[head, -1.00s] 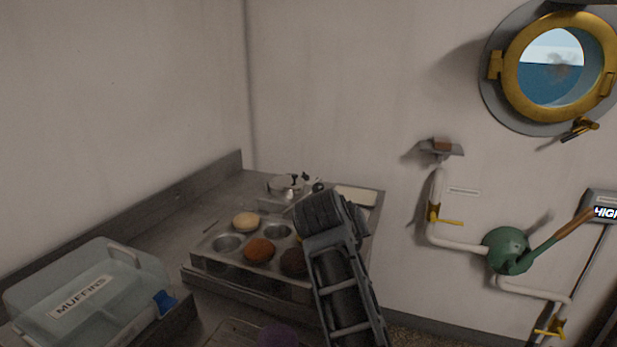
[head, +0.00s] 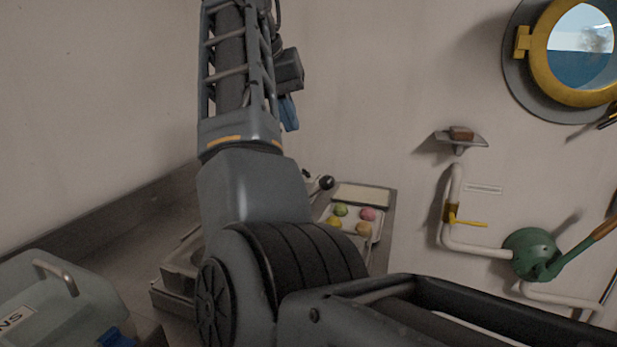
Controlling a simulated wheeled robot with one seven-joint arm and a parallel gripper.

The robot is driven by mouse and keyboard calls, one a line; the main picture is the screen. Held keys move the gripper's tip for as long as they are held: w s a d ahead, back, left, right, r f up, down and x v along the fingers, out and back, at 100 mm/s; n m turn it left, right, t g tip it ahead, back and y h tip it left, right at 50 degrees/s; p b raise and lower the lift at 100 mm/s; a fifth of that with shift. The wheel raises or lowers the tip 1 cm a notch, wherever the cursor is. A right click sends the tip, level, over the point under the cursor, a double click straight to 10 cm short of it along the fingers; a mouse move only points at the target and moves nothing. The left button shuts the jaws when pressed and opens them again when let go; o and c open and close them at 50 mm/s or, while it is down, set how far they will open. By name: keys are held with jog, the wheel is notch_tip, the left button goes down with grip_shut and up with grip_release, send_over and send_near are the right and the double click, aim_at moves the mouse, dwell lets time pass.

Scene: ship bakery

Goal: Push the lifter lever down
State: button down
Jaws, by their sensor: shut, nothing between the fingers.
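The lever with a round black knob (head: 327,183) stands up at the back of the worktop, just right of my arm; the knob shows, but its base and the device it belongs to are largely hidden behind my arm. My gripper (head: 288,112) shows in part beside my raised forearm, with a dark body and blue fingers pointing down. It is shut and empty, and in the picture it is above and a little left of the knob, apart from it.
A tray (head: 376,236) with several coloured round pieces sits right of my arm. A green pump (head: 530,254), pipes (head: 449,215), small shelf (head: 462,138) and porthole (head: 540,62) are on the right wall.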

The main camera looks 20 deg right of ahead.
jog(key=shift+w+a, duration=0.15)
jog(key=shift+w, duration=0.25)
jog(key=s+d+p+x, duration=0.1)
jog(key=x, duration=1.2)
jog(key=shift+w+d+f, duration=0.15)
jog(key=shift+d, duration=0.15)
jog(key=shift+d, duration=0.1)
